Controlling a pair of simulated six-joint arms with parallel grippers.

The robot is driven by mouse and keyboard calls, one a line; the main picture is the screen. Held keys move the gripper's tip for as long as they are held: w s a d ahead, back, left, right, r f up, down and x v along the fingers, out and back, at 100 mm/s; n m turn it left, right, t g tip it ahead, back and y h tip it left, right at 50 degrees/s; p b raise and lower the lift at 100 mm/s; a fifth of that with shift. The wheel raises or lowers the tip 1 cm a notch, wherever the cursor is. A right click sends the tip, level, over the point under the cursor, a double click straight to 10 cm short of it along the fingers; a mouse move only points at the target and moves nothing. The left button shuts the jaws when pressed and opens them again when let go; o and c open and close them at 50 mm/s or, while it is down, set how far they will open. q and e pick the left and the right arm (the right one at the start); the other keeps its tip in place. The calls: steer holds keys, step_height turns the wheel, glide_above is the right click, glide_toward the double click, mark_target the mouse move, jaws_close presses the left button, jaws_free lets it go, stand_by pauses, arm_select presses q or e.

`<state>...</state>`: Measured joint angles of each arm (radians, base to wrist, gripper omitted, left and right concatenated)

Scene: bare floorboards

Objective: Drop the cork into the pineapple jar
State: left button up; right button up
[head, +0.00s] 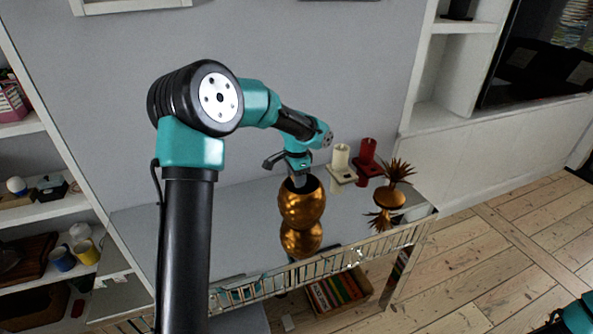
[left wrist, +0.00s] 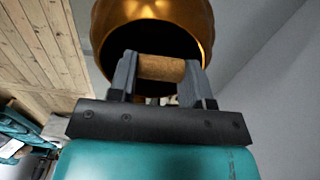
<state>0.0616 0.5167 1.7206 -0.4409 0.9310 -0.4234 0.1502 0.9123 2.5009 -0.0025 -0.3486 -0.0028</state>
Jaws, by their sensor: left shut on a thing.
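The pineapple jar (head: 301,207) is a round golden vessel standing open on a mirrored console table (head: 345,228). Its leafy golden lid (head: 391,194) stands apart on the table to the right. My left gripper (head: 298,180) is at the jar's mouth in the head view. In the left wrist view my left gripper (left wrist: 160,72) is shut on the brown cork (left wrist: 161,68), held crosswise between the fingertips in front of the jar's dark opening (left wrist: 150,40). The cork is hidden in the head view. Part of my right arm (head: 578,316) shows at the lower right corner; its jaws are unclear.
A cream candle (head: 341,158) and a red candle (head: 368,152) in holders stand behind and right of the jar. Shelves with cups (head: 62,258) are at the left. A crate of records (head: 338,291) lies beneath the table. The wooden floor at right is clear.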

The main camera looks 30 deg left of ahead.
arm_select(q)
steer(key=shift+f, duration=0.2)
steer(key=o, duration=0.9)
steer(key=shift+o, duration=0.2)
steer(key=shift+r, duration=0.1)
step_height(320, 180, up, 17)
steer(key=shift+r, duration=0.15)
stand_by(0.6)
